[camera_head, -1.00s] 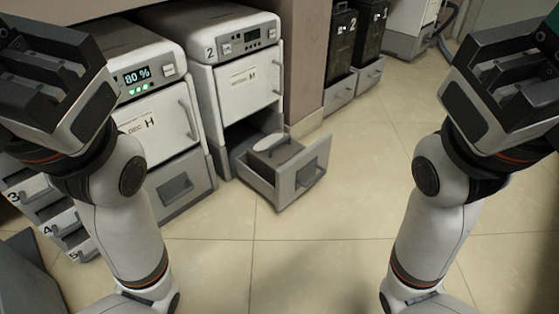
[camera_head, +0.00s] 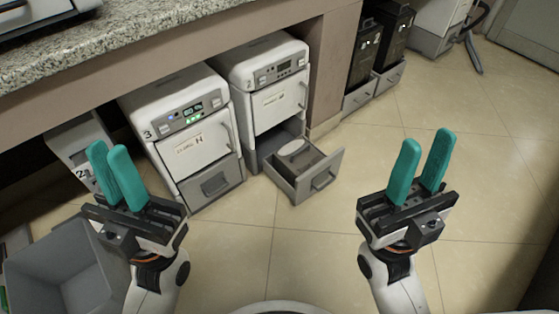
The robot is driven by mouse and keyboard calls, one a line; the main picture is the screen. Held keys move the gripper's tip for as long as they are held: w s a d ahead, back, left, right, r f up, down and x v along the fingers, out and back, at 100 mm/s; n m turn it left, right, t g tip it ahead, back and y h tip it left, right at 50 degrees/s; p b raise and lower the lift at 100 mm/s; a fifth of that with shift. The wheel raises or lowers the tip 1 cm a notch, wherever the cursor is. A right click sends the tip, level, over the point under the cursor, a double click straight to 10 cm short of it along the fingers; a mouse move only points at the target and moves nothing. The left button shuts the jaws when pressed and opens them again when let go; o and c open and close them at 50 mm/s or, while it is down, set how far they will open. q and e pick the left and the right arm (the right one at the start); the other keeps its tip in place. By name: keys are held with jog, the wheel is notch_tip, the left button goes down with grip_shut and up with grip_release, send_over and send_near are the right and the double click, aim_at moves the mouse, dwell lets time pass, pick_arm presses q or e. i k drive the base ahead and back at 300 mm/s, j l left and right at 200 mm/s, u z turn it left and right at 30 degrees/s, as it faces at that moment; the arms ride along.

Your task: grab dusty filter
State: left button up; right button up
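The filter (camera_head: 299,156), a dark grey-brown block with a pale oval patch on top, sits in the open grey drawer (camera_head: 310,186) at the bottom of the white unit marked 2 (camera_head: 266,77). Whether it is dusty is too small to tell. My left gripper (camera_head: 108,149), with teal fingers pointing up, is left of the drawer, in front of unit 3, and looks open and empty. My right gripper (camera_head: 427,140) is right of the drawer over the floor, open and empty. Both are apart from the filter.
White unit 3 (camera_head: 193,141), with its drawer shut, stands left of unit 2 under a granite counter (camera_head: 120,38). A grey bin (camera_head: 72,262) is at lower left. Dark canisters (camera_head: 393,36) in grey trays stand at the back right. The tiled floor around the open drawer is clear.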

aim_at(293, 159)
jog(key=i+l+u, duration=0.15)
jog(key=l+u, duration=0.2)
jog(key=u, duration=0.15)
jog(key=i+l+u, duration=0.1)
jog(key=l+u, duration=0.35)
jog(key=i+l+u, duration=0.15)
jog(key=l, duration=0.8)
jog(key=l+u, duration=0.15)
jog(key=l, duration=0.8)
